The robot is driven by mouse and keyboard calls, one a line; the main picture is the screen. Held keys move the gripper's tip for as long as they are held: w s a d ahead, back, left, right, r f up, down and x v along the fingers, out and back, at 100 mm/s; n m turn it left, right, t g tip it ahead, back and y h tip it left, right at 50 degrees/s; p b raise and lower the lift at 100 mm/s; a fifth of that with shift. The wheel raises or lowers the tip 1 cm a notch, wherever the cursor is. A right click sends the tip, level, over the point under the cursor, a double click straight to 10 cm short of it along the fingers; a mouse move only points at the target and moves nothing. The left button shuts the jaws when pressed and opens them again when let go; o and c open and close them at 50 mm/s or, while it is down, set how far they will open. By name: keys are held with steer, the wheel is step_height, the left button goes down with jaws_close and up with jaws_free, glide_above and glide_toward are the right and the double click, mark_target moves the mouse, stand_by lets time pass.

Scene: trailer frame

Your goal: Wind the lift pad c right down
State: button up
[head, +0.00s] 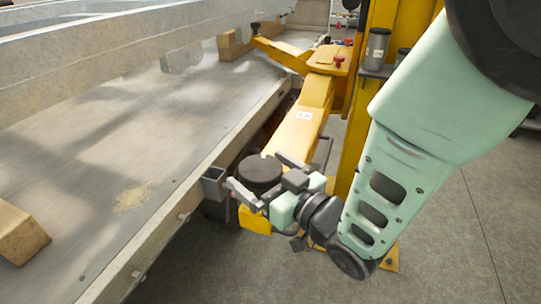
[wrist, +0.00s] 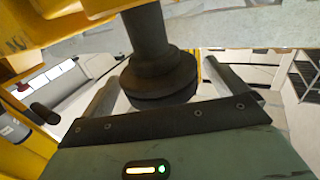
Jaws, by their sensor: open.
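A round black lift pad (head: 260,170) stands at the near end of a yellow lift arm (head: 298,132), beside the trailer's edge. I take it for lift pad c, but the arm's small white label (head: 305,115) is too small to read. My gripper (head: 254,169) is open, with one finger on either side of the pad. In the wrist view the pad's dark disc (wrist: 160,80) and its stem (wrist: 146,30) show between my gripper's spread fingers (wrist: 165,68). Whether the fingers touch the disc I cannot tell.
A yellow lift post (head: 372,90) stands behind my arm, carrying a grey canister (head: 376,48). Open floor (head: 480,190) lies at the right.

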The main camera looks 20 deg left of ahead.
steer(key=shift+w+a, duration=0.3)
steer(key=shift+a, duration=0.15)
steer(key=c, duration=1)
steer(key=shift+f+m+t+h+b, duration=0.15)
steer(key=shift+m+t+h+b, duration=0.25)
steer(key=shift+b, duration=0.5)
steer(key=shift+m+t+h, duration=0.3)
steer(key=shift+m+t, duration=0.1)
steer(key=shift+t, duration=0.2)
steer(key=o, duration=1)
